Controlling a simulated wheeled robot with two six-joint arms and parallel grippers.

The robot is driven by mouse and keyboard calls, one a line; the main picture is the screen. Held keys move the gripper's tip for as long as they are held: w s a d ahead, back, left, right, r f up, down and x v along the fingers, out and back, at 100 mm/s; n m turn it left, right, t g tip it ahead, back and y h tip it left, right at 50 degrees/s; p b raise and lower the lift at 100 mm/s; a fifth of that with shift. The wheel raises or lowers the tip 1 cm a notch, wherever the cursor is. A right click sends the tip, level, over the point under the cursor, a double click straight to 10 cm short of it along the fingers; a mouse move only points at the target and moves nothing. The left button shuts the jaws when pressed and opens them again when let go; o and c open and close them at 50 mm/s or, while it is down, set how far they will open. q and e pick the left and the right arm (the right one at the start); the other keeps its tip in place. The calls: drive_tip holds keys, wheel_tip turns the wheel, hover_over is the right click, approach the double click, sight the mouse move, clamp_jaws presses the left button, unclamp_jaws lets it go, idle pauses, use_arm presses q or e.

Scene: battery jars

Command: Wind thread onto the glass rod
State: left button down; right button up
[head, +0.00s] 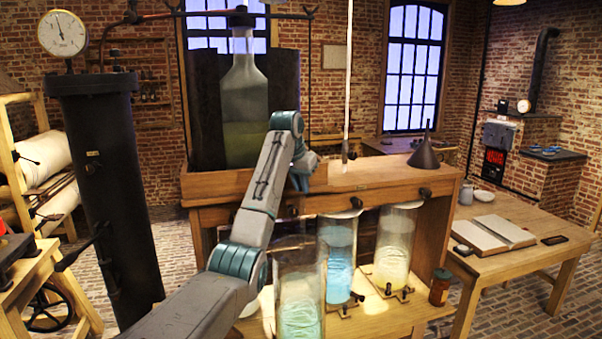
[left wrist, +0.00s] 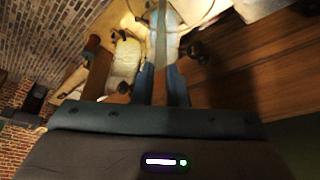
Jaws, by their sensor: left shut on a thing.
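My left arm reaches up to the front of the wooden bench, and its left gripper (head: 303,172) is near the bench's left-centre top. In the left wrist view, the blue fingers (left wrist: 161,88) are shut on a slim straight rod (left wrist: 161,50). I cannot tell whether this is the glass rod. A thin pale vertical line (head: 348,70), rod or thread, hangs right of the gripper, with a dark fitting (head: 348,152) at its lower end. My right gripper is not in view.
A large glass bottle (head: 243,95) stands on the wooden bench (head: 425,195), with a dark funnel (head: 424,155) at right. A black cylinder with a gauge (head: 62,34) stands at left. A table (head: 530,260) with an open book (head: 493,235) is at right.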

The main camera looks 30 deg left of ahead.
use_arm(q)
drive_tip(key=b, duration=0.2)
hover_over(302, 247)
drive_tip(key=f, duration=0.6)
drive_tip(key=shift+s+f, duration=0.2)
drive_tip(key=shift+s, duration=0.15)
wheel_tip(302, 247, down, 11)
drive_tip(key=b, duration=0.3)
drive_tip(key=shift+f, duration=1.05)
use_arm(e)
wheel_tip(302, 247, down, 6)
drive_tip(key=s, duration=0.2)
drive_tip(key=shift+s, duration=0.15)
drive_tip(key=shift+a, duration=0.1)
